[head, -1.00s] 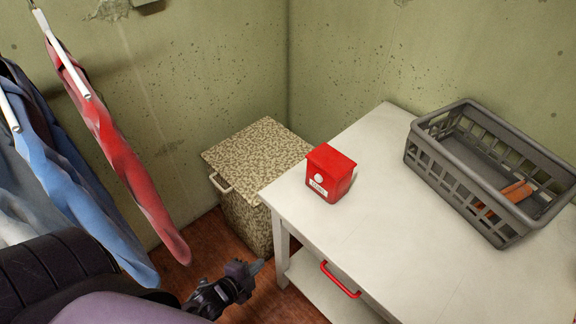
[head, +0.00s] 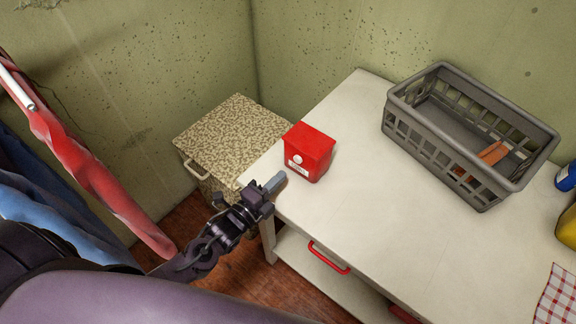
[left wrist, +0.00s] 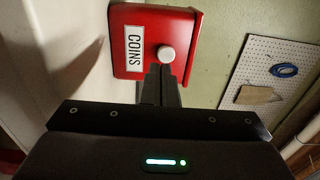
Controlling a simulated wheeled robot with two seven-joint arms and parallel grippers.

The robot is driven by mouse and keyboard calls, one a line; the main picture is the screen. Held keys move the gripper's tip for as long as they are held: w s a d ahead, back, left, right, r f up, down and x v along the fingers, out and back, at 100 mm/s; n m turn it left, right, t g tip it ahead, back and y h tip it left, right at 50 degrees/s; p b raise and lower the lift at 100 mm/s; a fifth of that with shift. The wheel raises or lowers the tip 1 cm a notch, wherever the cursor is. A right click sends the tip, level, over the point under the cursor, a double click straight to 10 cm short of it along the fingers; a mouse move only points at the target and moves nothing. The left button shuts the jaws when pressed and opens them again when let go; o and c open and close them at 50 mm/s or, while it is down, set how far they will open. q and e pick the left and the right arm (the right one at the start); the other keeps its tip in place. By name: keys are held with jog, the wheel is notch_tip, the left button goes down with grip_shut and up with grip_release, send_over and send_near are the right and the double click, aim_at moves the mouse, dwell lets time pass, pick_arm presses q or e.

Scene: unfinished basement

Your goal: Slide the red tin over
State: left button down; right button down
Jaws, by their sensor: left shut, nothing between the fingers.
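The red tin (head: 310,150) stands upright on the white table (head: 350,230), near its left end. It has a white label and a round white knob on its front. In the left wrist view the tin (left wrist: 183,25) fills the top middle and its label reads "COINS". My left gripper (head: 277,183) is shut and empty, at the table's left front edge, just left of and in front of the tin. In the left wrist view its closed fingertips (left wrist: 161,72) point at the tin's front near the knob; I cannot tell whether they touch it. My right gripper is not in view.
A grey basket (head: 470,130) with orange things inside stands right of the tin. A speckled hamper (head: 235,140) stands on the floor left of the table. Clothes (head: 90,180) hang at the left. A checkered cloth (head: 557,297) and bottles are at the right edge. Table between is clear.

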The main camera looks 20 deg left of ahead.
aim_at(296, 162)
pick_arm(q)
jog(key=x, duration=0.3)
jog(key=shift+w+d+r+p, duration=0.1)
jog(key=shift+w+d+p, duration=0.05)
jog(key=shift+w+p, duration=0.2)
jog(key=shift+w+d, duration=0.15)
jog(key=shift+w, duration=0.15)
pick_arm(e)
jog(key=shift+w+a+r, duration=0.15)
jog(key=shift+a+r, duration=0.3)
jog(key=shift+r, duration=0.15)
